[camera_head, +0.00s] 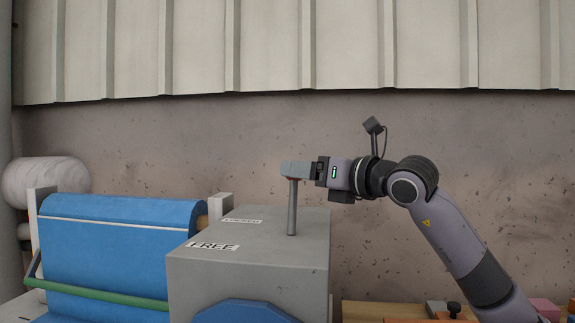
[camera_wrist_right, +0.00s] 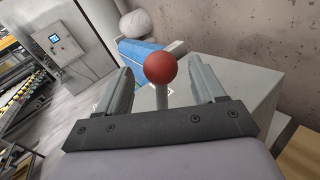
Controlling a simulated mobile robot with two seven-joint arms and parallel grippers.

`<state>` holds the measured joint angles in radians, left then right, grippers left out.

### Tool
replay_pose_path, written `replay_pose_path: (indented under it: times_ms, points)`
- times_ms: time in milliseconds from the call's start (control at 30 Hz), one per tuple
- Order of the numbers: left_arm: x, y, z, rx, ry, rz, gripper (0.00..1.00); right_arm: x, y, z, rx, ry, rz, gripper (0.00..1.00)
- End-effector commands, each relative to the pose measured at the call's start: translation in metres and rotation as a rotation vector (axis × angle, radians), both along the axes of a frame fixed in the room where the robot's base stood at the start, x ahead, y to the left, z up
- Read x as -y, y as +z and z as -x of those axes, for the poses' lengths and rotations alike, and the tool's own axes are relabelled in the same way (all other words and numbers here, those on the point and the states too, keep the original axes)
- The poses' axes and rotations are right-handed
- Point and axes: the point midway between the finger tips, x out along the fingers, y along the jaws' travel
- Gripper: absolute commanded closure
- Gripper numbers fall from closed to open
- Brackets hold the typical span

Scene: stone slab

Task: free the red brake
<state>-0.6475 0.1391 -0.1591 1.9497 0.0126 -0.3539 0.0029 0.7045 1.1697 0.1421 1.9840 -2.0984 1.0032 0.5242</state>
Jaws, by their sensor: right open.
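The brake lever (camera_head: 292,208) is a grey rod standing roughly upright on top of a grey box (camera_head: 250,270). Its red ball knob (camera_wrist_right: 160,68) shows in the right wrist view; in the head view the fingers hide nearly all of it. The box top bears a FREE label (camera_head: 212,246) nearer the front and a LOCKED label (camera_head: 242,221) farther back. My right gripper (camera_head: 294,171) is at the top of the lever, coming from the right. My left gripper is not in view.
A roll of blue material (camera_head: 120,240) with a green bar (camera_head: 100,293) stands left of the box. A blue round part (camera_head: 245,312) is on its front. Low orange and wooden items (camera_head: 390,312) lie at lower right. A wall stands behind.

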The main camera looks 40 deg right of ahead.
Motion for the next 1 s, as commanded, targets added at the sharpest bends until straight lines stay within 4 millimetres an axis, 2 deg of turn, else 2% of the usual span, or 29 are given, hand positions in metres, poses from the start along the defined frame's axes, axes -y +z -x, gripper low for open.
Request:
replay_pose_path:
  times_ms: [33,100,333,700,733,767,933,1000]
  points:
    - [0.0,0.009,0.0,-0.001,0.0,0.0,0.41,-0.001,0.005,-0.007,-0.001,0.001,-0.002,0.31]
    - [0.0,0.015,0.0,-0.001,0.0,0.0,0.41,-0.001,0.005,-0.017,0.0,0.001,-0.004,0.31]
    - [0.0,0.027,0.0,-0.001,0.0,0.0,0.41,-0.004,0.003,-0.043,0.0,0.001,-0.002,0.31]
    - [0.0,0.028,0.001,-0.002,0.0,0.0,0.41,-0.005,0.0,-0.05,0.0,0.0,0.0,0.31]
    - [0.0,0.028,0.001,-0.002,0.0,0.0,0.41,-0.005,0.0,-0.05,0.0,0.0,0.0,0.35]
    - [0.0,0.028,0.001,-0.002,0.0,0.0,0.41,-0.005,0.0,-0.05,0.0,0.0,0.0,0.44]
    - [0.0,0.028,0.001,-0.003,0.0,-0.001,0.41,-0.005,0.0,-0.05,-0.001,0.0,0.0,1.0]
    - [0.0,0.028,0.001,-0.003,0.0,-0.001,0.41,-0.005,0.0,-0.05,0.0,0.0,0.0,1.0]
